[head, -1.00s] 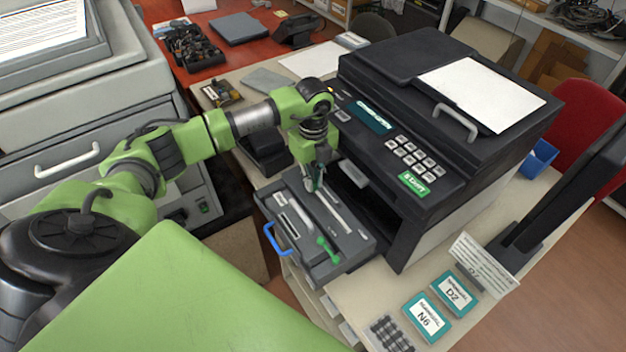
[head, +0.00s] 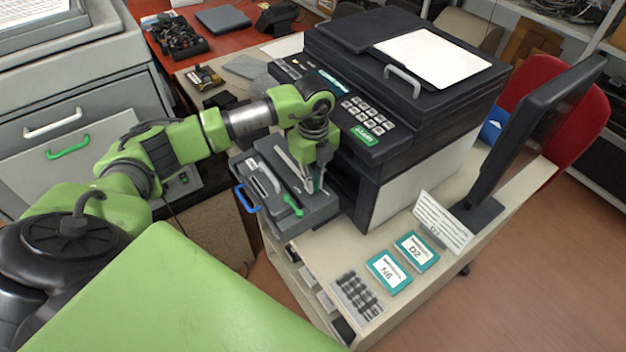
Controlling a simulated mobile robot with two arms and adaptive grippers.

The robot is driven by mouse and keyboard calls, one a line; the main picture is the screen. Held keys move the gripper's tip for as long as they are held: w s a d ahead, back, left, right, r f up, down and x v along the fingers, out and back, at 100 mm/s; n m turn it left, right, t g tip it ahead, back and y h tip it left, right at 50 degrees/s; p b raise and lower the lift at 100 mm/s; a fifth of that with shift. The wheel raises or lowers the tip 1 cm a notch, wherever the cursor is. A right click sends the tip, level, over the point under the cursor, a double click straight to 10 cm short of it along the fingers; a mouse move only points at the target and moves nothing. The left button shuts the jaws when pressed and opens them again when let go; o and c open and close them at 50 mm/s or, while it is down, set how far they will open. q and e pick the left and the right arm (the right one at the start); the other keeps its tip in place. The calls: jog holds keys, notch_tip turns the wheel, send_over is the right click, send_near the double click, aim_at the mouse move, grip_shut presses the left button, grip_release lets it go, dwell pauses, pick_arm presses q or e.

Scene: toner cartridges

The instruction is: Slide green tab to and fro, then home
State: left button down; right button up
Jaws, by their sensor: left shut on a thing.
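The pulled-out grey drawer unit (head: 325,204) of the black copier (head: 420,153) has a blue handle (head: 246,198) at its front. A pale slot or rail (head: 292,167) runs along its top. My left gripper (head: 317,182) points down at the right, near end of this rail. It is shut on the green tab, which the fingers mostly hide. My right gripper is not in view.
Two teal-edged boxes (head: 389,271) and a tray of small dark parts (head: 357,296) lie on the bench in front of the copier. A white card (head: 444,223) and a monitor (head: 530,140) stand at right. A grey cabinet (head: 75,115) stands at left.

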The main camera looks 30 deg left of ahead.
aim_at(315, 184)
pick_arm(q)
jog(key=c, duration=2.1)
grip_release()
jog(key=shift+d, duration=0.2)
jog(key=shift+r, duration=0.1)
notch_tip(315, 184, up, 12)
jog(key=shift+d, duration=0.1)
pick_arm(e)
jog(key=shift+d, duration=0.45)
